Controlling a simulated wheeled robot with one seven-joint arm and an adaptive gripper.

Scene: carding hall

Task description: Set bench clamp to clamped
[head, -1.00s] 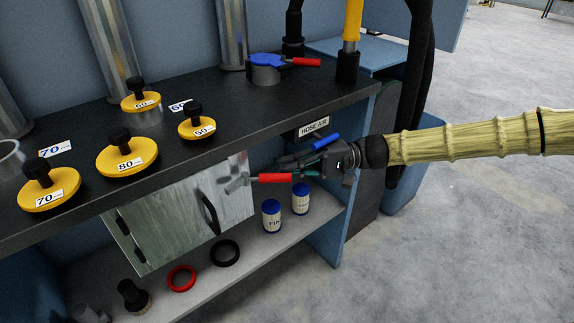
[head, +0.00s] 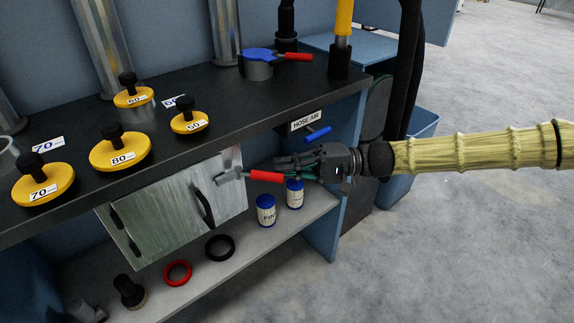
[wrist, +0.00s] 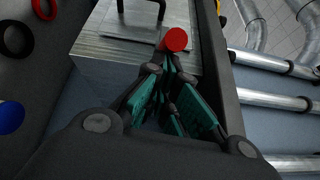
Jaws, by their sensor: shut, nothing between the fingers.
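A clamp with a grey metal body (head: 229,173) and a red handle (head: 265,176) sits at the front of the bench, by the right end of the metal cabinet. Its handle points right, towards my gripper. In the wrist view the round red handle end (wrist: 174,40) shows just beyond the fingertips. My gripper (head: 284,165) is shut and empty at the handle's free end; the teal finger pads (wrist: 163,78) show in the wrist view. I cannot tell whether the fingers touch the handle. The clamp's body is hardly visible in the wrist view.
A blue-handled hose air valve (head: 318,134) is just above my gripper. Blue-capped containers (head: 266,210) stand on the shelf below, with a black ring (head: 220,248) and red ring (head: 177,273). The cabinet (head: 170,210) is left. A blue-topped, red-handled item (head: 260,56) is on the bench.

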